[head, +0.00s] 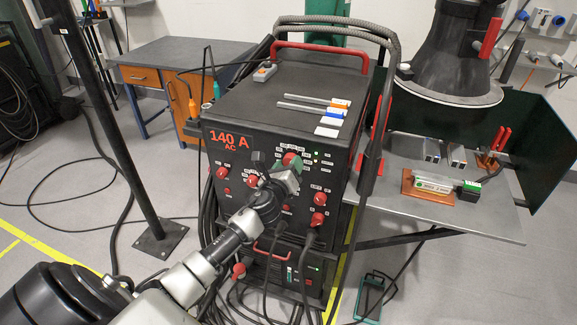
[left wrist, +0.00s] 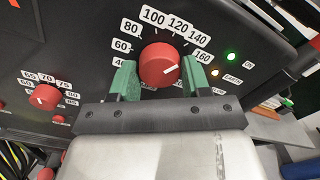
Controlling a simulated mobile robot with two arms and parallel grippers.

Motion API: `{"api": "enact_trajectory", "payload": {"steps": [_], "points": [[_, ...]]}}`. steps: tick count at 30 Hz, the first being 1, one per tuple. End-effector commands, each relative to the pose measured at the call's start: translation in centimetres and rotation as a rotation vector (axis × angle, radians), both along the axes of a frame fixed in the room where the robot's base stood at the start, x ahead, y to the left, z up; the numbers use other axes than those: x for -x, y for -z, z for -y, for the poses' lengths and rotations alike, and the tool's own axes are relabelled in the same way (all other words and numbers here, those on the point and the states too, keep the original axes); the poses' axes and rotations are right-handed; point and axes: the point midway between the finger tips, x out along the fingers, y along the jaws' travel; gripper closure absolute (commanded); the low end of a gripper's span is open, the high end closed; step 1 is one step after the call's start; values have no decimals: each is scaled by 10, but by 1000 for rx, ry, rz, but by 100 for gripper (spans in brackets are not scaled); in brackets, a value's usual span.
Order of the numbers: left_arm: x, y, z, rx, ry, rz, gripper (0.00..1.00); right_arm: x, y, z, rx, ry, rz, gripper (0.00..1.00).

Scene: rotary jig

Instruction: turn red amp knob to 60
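The red amp knob (left wrist: 158,66) is on the black front panel of the welder, ringed by white number labels. In the head view the knob (head: 292,160) shows just above my left gripper (head: 279,170). In the left wrist view the green fingers of my left gripper (left wrist: 160,77) are spread on either side of the knob. They look open, very close to its sides; contact is hard to judge. My right gripper is not in view.
Other red knobs sit on the same panel, one at left (left wrist: 46,96) and one at lower right (head: 318,219). Cables hang below the panel. A metal worktable (head: 465,215) with parts stands to the right. A drawer desk (head: 180,60) stands behind left.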

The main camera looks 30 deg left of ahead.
Motion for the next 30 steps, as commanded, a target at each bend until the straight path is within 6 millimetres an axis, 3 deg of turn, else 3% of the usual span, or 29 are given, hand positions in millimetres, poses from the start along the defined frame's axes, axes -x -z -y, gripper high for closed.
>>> {"api": "enact_trajectory", "payload": {"steps": [1, 5, 17, 30], "points": [[0, 0, 0, 0, 0, 0, 60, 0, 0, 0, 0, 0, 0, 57], [0, 0, 0, 0, 0, 0, 79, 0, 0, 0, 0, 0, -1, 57], [0, 1, 0, 88, -1, 21, 79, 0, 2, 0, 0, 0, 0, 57], [0, 0, 1, 450, -1, 108, 79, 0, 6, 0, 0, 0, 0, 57]]}}
